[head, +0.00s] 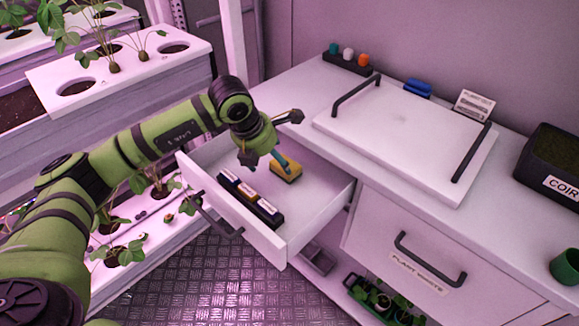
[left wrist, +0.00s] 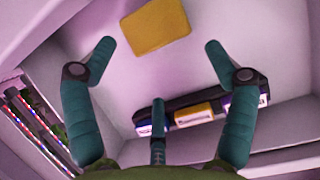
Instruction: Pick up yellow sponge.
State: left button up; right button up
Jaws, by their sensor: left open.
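The yellow sponge (head: 288,172) lies flat in the open white drawer (head: 322,205), toward its back. In the left wrist view the sponge (left wrist: 155,27) is at the top middle, beyond the fingertips, and looks slightly rotated. My left gripper (head: 268,150) is over the drawer, beside the sponge, with a finger in front of part of it in the head view. In the left wrist view the gripper (left wrist: 158,45) has its fingers spread wide and empty. My right gripper is not in view.
A dark holder (head: 251,201) with several labelled blocks stands at the drawer's front. The drawer walls surround the sponge. A white board with handles (head: 405,135) and a COIR box (head: 552,165) are on the counter. Plant racks (head: 125,65) stand at left.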

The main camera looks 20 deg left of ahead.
aim_at(280, 167)
pick_arm(q)
jog(key=shift+w+d+f, duration=0.2)
jog(key=shift+w+f, duration=0.1)
jog(key=shift+f, duration=0.1)
jog(key=shift+w+d+f+p, duration=0.25)
jog(key=shift+w+f, duration=0.2)
jog(key=shift+f, duration=0.15)
jog(key=shift+w+d+f+p, duration=0.25)
jog(key=shift+w+f, duration=0.15)
jog(key=shift+f, duration=0.2)
jog(key=shift+w+f, duration=0.2)
jog(key=shift+f, duration=0.5)
jog(key=c, duration=0.7)
jog(key=shift+c, duration=1.3)
jog(key=shift+r, duration=0.3)
jog(key=shift+s+a+r+b, duration=0.1)
jog(key=shift+r+b, duration=0.1)
jog(key=shift+b, duration=0.2)
jog(key=s, duration=0.1)
jog(key=s+a, duration=0.1)
jog(key=s+b, duration=0.1)
jog(key=shift+s+a, duration=0.25)
jog(key=shift+s, duration=0.1)
notch_tip(280, 167, up, 14)
jog(key=shift+w+d+b, duration=0.15)
jog(key=shift+b, duration=0.25)
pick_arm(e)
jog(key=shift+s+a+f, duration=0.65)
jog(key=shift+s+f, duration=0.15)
